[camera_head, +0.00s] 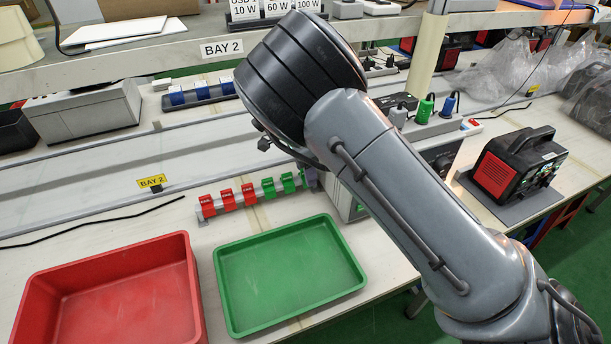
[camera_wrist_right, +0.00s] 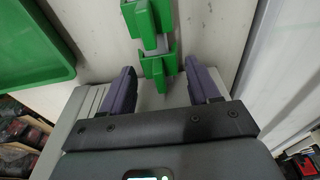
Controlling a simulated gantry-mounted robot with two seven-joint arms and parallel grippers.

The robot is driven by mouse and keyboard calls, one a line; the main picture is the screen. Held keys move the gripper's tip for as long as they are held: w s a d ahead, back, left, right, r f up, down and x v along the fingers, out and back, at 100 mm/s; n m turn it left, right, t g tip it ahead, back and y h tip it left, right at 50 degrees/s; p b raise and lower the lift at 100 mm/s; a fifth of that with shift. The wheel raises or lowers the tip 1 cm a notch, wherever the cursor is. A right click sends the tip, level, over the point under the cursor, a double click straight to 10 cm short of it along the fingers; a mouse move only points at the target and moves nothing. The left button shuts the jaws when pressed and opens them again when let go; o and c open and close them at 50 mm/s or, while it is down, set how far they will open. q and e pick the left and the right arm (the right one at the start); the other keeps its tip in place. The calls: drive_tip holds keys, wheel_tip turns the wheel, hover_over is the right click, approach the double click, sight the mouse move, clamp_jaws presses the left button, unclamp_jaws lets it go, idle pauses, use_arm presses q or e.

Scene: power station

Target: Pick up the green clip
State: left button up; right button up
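Several clips sit in a row on a rail in the head view. The red clips (camera_head: 228,199) are on the left and the green clips (camera_head: 269,188) on the right. In the right wrist view, two green clips (camera_wrist_right: 146,17) show. The nearer green clip (camera_wrist_right: 153,68) lies between the two purple fingers of my right gripper (camera_wrist_right: 161,86). The fingers are apart, with a gap on each side of the clip. In the head view my right arm hides most of this gripper. My left gripper is not in view.
A green tray (camera_head: 230,301) and a red bin (camera_head: 190,275) stand in front of the rail. A grey box (camera_wrist_right: 88,100) is close under my right gripper. A black-and-red power unit (camera_head: 515,168) stands at the right. A shelf (camera_head: 130,62) spans the back.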

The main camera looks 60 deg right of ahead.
drive_tip(key=c, duration=0.8)
drive_tip(key=shift+c, duration=0.2)
drive_tip(key=shift+r, duration=0.1)
